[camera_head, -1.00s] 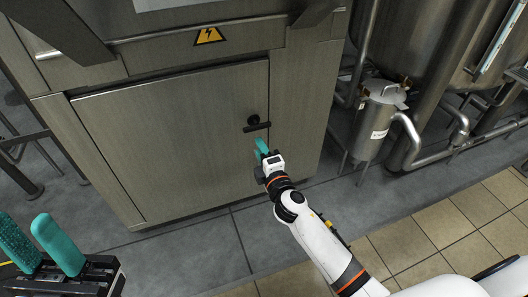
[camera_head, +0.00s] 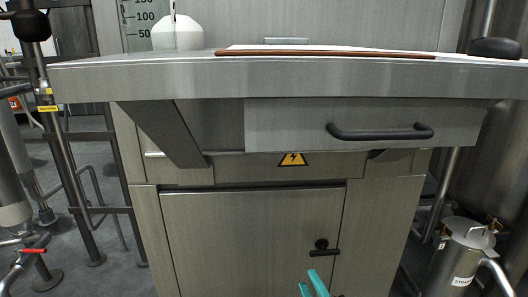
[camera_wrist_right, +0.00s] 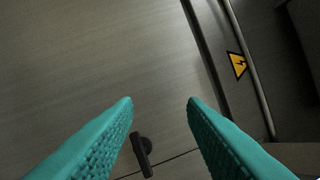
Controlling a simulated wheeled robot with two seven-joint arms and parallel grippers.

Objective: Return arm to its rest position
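My right gripper (camera_head: 312,285) shows only as two teal fingertips at the bottom edge of the head view, in front of the steel cabinet door (camera_head: 250,235). In the right wrist view, its two textured teal fingers (camera_wrist_right: 160,103) stand apart with nothing between them. The black door handle (camera_head: 324,248) is just above the fingertips in the head view. In the wrist view the handle (camera_wrist_right: 142,153) shows beyond and between the fingers, apart from them. The rest of my right arm is out of the head view. My left gripper is in neither current view.
A steel worktop (camera_head: 150,78) overhangs the cabinet, with a black-handled drawer (camera_head: 290,125) beneath it. A white bottle (camera_head: 177,33) and a brown-edged board (camera_head: 325,53) are on top. A strainer canister (camera_head: 463,250) stands right; pipes and a red-handled valve (camera_head: 33,251) are left.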

